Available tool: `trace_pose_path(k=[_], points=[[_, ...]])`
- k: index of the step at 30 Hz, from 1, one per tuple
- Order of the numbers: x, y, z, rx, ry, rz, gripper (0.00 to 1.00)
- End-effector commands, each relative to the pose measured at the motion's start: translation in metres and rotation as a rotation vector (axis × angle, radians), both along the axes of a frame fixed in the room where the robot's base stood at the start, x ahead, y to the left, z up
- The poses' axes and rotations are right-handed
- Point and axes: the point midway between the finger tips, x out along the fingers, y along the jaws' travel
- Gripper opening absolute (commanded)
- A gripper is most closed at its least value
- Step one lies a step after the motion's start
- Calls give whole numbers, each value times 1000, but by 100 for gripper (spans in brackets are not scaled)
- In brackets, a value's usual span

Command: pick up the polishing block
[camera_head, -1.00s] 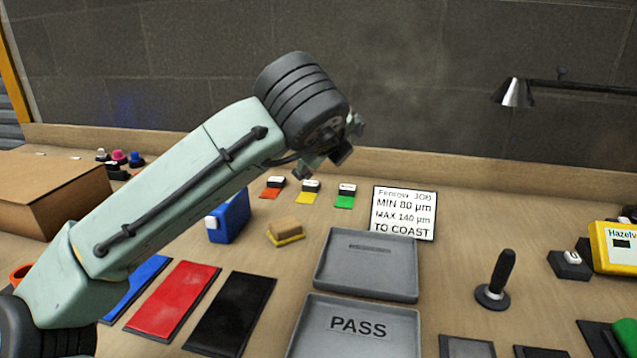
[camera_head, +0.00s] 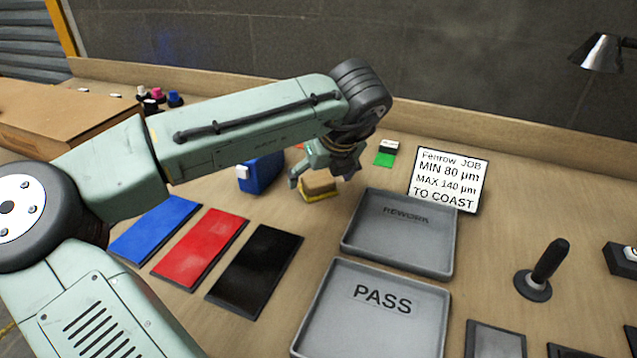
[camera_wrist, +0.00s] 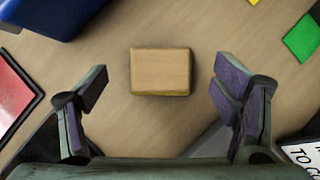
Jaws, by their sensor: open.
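The polishing block (camera_head: 318,188) is a small tan block with a yellow underside, lying on the wooden bench between a blue box and the REWORK tray. In the wrist view the block (camera_wrist: 160,70) lies flat, ahead of and between the two fingers. My gripper (camera_head: 325,178) is open and empty, pointing down close over the block in the head view. In the wrist view my gripper (camera_wrist: 160,98) has its fingers wide apart, one on each side, and neither appears to touch the block. The gripper hides part of the block's top in the head view.
The blue box (camera_head: 262,173) stands left of the block. The REWORK tray (camera_head: 400,240) and PASS tray (camera_head: 372,335) are to its right and front. Blue, red (camera_head: 200,248) and black (camera_head: 255,270) panels lie in front. A white sign (camera_head: 448,180) stands behind the REWORK tray.

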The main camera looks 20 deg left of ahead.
Motion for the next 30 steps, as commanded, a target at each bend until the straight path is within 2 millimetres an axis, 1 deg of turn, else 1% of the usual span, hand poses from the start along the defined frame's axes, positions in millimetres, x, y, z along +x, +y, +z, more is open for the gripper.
trace_pose_path(k=[3, 6, 13, 30], points=[[6, 5, -13, 1, 0, 0, 82], [9, 7, -19, 0, -1, 1, 82], [9, 8, -21, 0, -2, 0, 82], [9, 8, -21, 1, -2, 0, 44]])
